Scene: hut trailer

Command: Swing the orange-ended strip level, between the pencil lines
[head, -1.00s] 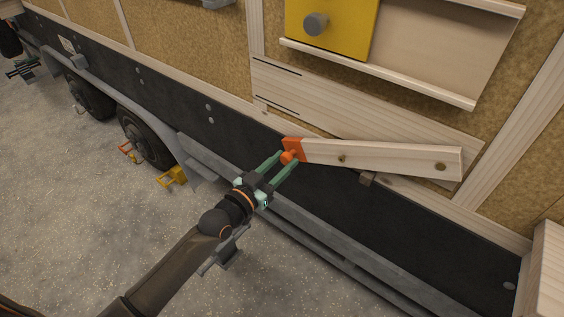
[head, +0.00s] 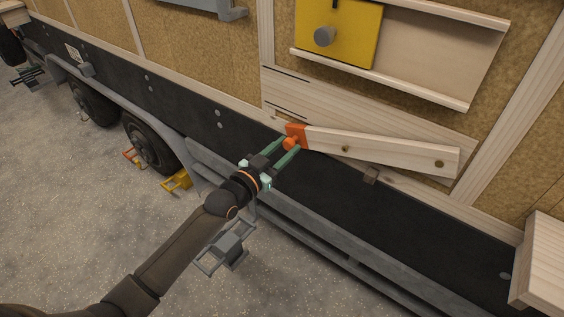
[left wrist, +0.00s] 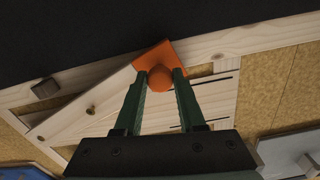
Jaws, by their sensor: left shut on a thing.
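The pale wooden strip (head: 390,153) is bolted across the plain wooden board (head: 340,110) on the trailer wall. Its orange end (head: 297,131) hangs lower than the board's run, so the strip is tilted. Two short dark pencil lines, the upper (head: 286,73) and the lower (head: 290,105), mark the board's left part; the orange end is below the lower one. My left gripper (head: 293,146) is shut on the orange knob; the left wrist view shows the knob (left wrist: 160,78) between both fingers. My right gripper is not in view.
A small wooden block (head: 371,175) juts out just under the strip. A yellow panel with a grey knob (head: 324,37) sits above in a railed frame. A grey rail (head: 300,232) runs below. A wooden box (head: 540,262) stands out at right.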

